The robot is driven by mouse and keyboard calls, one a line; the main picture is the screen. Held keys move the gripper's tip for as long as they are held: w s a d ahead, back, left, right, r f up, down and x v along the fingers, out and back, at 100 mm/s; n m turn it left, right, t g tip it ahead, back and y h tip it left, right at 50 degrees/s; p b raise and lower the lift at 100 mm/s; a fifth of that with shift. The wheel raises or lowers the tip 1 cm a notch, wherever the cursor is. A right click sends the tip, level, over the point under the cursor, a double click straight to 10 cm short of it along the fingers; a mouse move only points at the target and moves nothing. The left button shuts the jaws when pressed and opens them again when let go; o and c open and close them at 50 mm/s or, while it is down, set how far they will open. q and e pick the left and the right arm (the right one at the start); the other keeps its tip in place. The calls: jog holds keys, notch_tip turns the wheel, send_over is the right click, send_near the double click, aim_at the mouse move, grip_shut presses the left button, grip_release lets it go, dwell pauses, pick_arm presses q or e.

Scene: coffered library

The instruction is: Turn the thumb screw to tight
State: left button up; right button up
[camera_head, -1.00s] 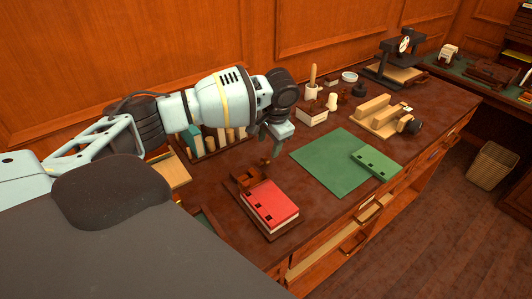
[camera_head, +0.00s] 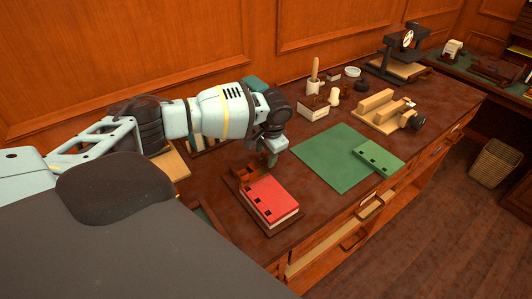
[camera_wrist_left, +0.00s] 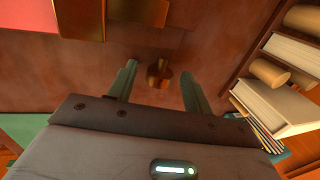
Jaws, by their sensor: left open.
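A small brass-brown thumb screw (camera_wrist_left: 158,73) with a winged head shows in the left wrist view, between and ahead of the fingertips. My left gripper (camera_wrist_left: 155,85) is open, with one finger on each side of the screw and a gap on both sides. In the head view my left gripper (camera_head: 272,158) points down just behind the red book (camera_head: 270,197), which lies on a dark wooden stand with a brown block (camera_head: 248,173) at its back. The screw is not clear in the head view, hidden by the gripper. My right gripper is not in view.
A green mat (camera_head: 330,160) with a green book (camera_head: 378,158) lies to the right.

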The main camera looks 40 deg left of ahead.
pick_arm(q)
jog(key=c, duration=1)
jog(key=shift+o, duration=0.2)
jog(key=shift+a+g+h, duration=0.1)
jog(key=shift+g+h, duration=0.2)
jog(key=shift+h, duration=0.3)
jog(key=shift+a+f+h, duration=0.1)
jog(key=shift+h, duration=0.5)
jog(key=shift+w+a+g+h+b, duration=0.15)
jog(key=shift+g+h+b, duration=0.35)
jog(key=shift+h, duration=1)
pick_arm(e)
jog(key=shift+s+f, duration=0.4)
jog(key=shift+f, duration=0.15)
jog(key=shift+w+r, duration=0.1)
pick_arm(q)
jog(key=o, duration=1)
jog(key=shift+c, duration=0.2)
jog(key=shift+a, duration=0.1)
